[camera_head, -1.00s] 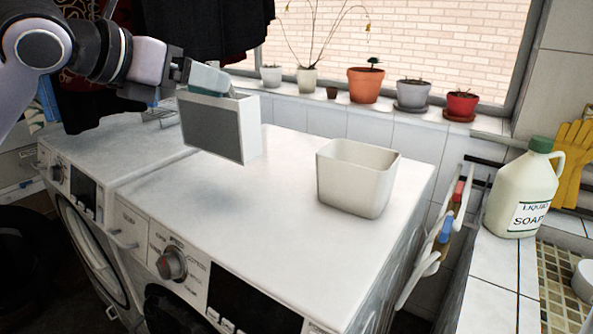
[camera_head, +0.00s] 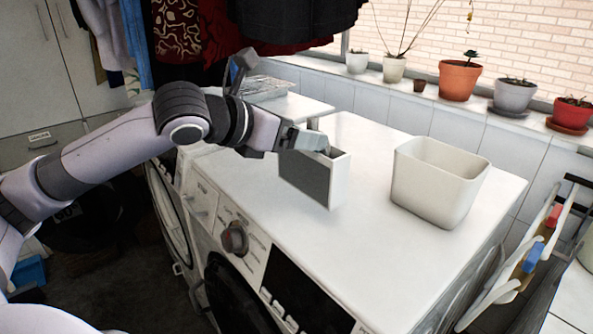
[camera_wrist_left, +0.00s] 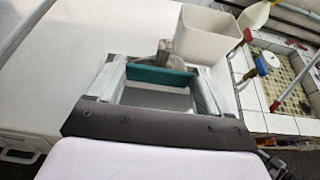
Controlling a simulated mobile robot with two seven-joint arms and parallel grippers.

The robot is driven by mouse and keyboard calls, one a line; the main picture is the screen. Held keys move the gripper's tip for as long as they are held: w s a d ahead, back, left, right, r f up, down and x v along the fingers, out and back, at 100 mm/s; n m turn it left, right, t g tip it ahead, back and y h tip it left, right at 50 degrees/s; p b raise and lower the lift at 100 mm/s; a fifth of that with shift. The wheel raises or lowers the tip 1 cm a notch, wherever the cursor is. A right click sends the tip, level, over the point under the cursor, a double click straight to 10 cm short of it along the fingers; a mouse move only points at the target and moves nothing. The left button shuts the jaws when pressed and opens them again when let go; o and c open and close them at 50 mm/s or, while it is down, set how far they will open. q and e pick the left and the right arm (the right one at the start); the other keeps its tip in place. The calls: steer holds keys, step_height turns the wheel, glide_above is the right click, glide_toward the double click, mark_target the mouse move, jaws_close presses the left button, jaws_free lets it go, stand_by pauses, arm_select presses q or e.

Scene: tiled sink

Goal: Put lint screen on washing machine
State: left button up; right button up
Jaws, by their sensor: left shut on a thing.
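The lint screen (camera_head: 305,178) is a white-framed, thin box with a grey mesh face. In the head view it stands upright at the top of the front washing machine (camera_head: 370,255), left of a white bin. I cannot tell whether its lower edge touches the surface. My left gripper (camera_head: 322,150) is shut on its upper edge. In the left wrist view the fingers (camera_wrist_left: 160,85) flank the screen's teal edge (camera_wrist_left: 160,74), and the machine's white top (camera_wrist_left: 60,75) lies below. My right gripper is not in view.
The open white bin (camera_head: 438,182) stands on the machine, right of the screen. A second machine with a wire tray (camera_head: 262,88) is behind to the left. Potted plants (camera_head: 460,78) line the sill. Clear white surface lies in front of the screen.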

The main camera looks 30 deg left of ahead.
arm_select(q)
steer(key=shift+f, duration=3.9)
steer(key=o, duration=1.4)
steer(key=b, duration=0.2)
glide_toward(302, 172)
steer(key=shift+v, duration=1.8)
steer(key=shift+f, duration=0.1)
